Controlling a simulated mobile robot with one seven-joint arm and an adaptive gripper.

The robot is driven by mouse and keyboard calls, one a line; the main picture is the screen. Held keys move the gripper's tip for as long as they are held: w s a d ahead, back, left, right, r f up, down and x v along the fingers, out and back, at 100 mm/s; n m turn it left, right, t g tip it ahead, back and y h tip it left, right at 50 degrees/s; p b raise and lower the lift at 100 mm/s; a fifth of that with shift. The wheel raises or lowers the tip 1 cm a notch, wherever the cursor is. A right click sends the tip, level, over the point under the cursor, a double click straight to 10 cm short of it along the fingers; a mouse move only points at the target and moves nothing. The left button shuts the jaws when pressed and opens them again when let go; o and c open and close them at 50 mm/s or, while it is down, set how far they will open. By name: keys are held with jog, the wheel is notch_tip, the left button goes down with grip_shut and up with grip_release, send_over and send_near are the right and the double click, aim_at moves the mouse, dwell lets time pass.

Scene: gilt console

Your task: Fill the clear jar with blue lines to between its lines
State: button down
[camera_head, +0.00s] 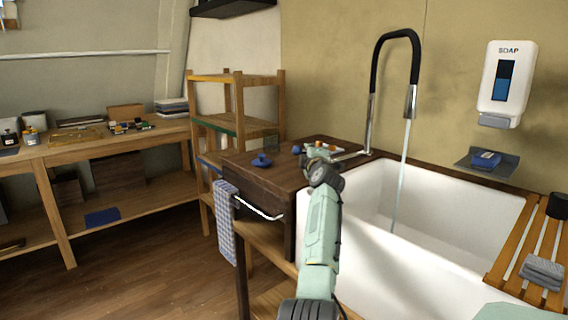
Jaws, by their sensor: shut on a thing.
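A black and chrome tap (374,92) arches over the white sink (457,206). My gripper (322,156) is at the wooden counter left of the tap, beside the tap's chrome lever (352,156). It appears shut on the lever's end, though my wrist partly hides the contact. A small clear vessel (271,143) stands at the counter's back left; I cannot make out blue lines on it.
A blue dish (262,160) and small orange items (332,147) sit on the dark wooden counter (282,176). A slatted rack (514,250) with a grey cloth (542,271) lies across the sink's right side. A soap dispenser (507,84) hangs on the wall.

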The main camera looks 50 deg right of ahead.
jog(key=shift+a+f, duration=0.15)
jog(key=shift+a, duration=0.05)
jog(key=c, duration=1.8)
grip_release()
jog(key=shift+o, duration=0.8)
jog(key=shift+s+d, duration=0.1)
jog(key=shift+s, duration=0.05)
jog(key=shift+s, duration=0.15)
jog(key=shift+s+a, duration=0.2)
jog(key=shift+s, duration=0.3)
jog(key=v, duration=1)
jog(key=shift+s+a, duration=0.25)
jog(key=shift+a, duration=0.15)
jog(key=shift+w, duration=0.1)
